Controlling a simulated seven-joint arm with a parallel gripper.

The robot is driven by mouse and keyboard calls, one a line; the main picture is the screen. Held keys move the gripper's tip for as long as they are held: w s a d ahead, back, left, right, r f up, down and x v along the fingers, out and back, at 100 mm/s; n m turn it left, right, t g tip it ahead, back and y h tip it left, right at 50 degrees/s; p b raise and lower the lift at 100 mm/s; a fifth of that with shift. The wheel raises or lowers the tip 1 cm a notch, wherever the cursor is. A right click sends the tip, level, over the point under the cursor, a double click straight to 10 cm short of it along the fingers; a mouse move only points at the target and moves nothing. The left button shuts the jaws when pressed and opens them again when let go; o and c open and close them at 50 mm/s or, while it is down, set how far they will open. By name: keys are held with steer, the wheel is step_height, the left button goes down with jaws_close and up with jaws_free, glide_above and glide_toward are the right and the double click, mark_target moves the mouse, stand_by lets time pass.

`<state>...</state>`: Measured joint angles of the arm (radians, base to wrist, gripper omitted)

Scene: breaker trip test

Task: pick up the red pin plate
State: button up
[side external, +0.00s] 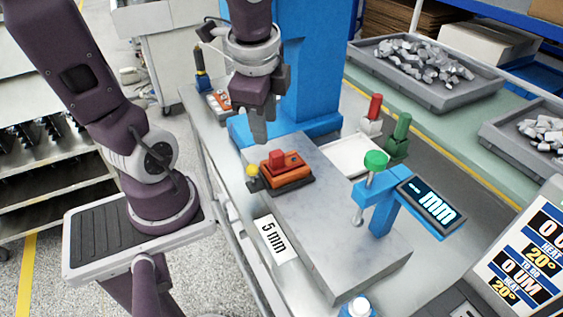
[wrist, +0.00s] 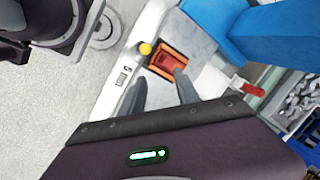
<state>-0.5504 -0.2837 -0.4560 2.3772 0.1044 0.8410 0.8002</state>
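A red upright pin (side external: 374,106) stands on a small pale plate behind the grey block, beside a white tray; I take it to be the red pin plate. It also shows in the wrist view (wrist: 246,88) at right, lying outside my fingers. An orange unit with a red block on top (side external: 285,168) sits in a dark base on the grey block. The wrist view shows the orange unit (wrist: 167,60) just beyond my fingertips. My gripper (side external: 258,138) hangs above and behind that unit, pointing down. Its two fingers (wrist: 160,78) are apart with nothing held between them.
A green pin (side external: 401,128) stands right of the red one. A blue column (side external: 308,70) is close beside my gripper. A yellow knob (side external: 252,171) sits left of the orange unit.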

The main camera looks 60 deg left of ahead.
mark_target(277, 152)
steer(key=w+a+f+m, duration=0.1)
steer(key=m, duration=0.1)
steer(key=w+a+f+m+g+h, duration=0.1)
steer(key=f+m, duration=0.1)
steer(key=m, duration=0.1)
steer(key=w+a+f+m+h, duration=0.1)
steer(key=f+m, duration=0.1)
steer(key=m, duration=0.1)
steer(key=shift+w+a+g, duration=0.1)
steer(key=shift+w+g, duration=0.3)
steer(key=shift+w+f+m+h, duration=0.15)
steer(key=shift+m+h, duration=0.15)
steer(key=shift+m, duration=0.2)
step_height(277, 152, down, 7)
steer(key=shift+a, duration=0.1)
jaws_close()
